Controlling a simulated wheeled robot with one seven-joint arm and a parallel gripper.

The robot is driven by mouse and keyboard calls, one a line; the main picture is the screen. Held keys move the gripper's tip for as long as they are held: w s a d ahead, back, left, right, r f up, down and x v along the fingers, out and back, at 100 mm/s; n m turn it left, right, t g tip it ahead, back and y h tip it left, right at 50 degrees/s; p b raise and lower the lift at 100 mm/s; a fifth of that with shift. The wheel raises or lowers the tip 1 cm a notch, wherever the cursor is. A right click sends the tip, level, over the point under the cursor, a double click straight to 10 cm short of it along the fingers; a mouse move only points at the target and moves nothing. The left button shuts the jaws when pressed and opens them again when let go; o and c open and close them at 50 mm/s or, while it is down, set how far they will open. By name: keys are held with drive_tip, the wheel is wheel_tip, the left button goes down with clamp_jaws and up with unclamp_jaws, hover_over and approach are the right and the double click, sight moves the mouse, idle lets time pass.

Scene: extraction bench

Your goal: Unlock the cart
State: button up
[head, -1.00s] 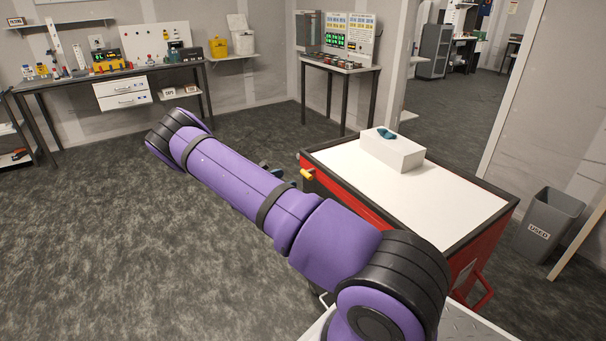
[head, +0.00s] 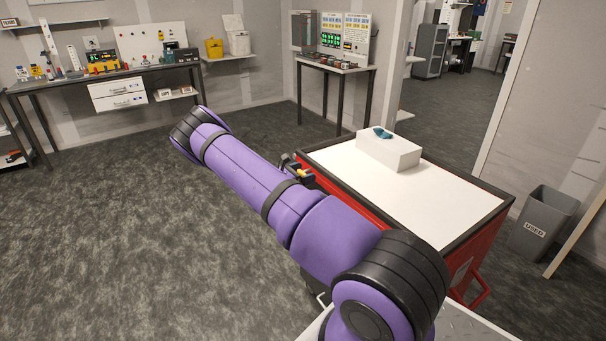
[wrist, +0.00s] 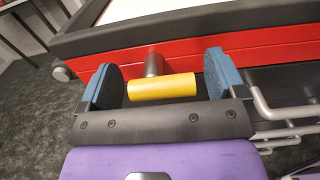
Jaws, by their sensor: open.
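The red cart (head: 482,243) has a white top with a dark rim and stands to the right of my arm in the head view. A yellow handle (wrist: 162,87) on a short metal stem sticks out from the cart's red side in the wrist view. It lies crosswise, level in the picture. My gripper (wrist: 160,84) is open, with one blue-padded finger beyond each end of the yellow handle. A gap shows at each end. In the head view my gripper (head: 291,167) is at the cart's near left side, partly hidden by my purple arm, and only a bit of yellow shows there.
A white box (head: 389,152) with teal gloves on it stands on the cart top. A grey bin (head: 547,215) is right of the cart. A workbench (head: 95,78) and a small table (head: 338,66) stand along the back walls. Floor at left is clear.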

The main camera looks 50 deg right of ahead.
drive_tip(key=c, duration=0.9)
drive_tip(key=n, duration=0.4)
drive_tip(key=shift+w+r+n, duration=0.2)
drive_tip(key=shift+w+n, duration=0.05)
drive_tip(key=shift+n, duration=0.15)
drive_tip(key=n, duration=0.4)
drive_tip(key=shift+w+d+n, duration=0.1)
drive_tip(key=shift+w+n, duration=0.2)
drive_tip(key=n, duration=0.4)
drive_tip(key=shift+w, duration=0.25)
drive_tip(key=shift+w+d+f+n, duration=0.1)
drive_tip(key=shift+n, duration=1)
drive_tip(key=shift+w+f+n, duration=0.1)
drive_tip(key=shift+n, duration=1)
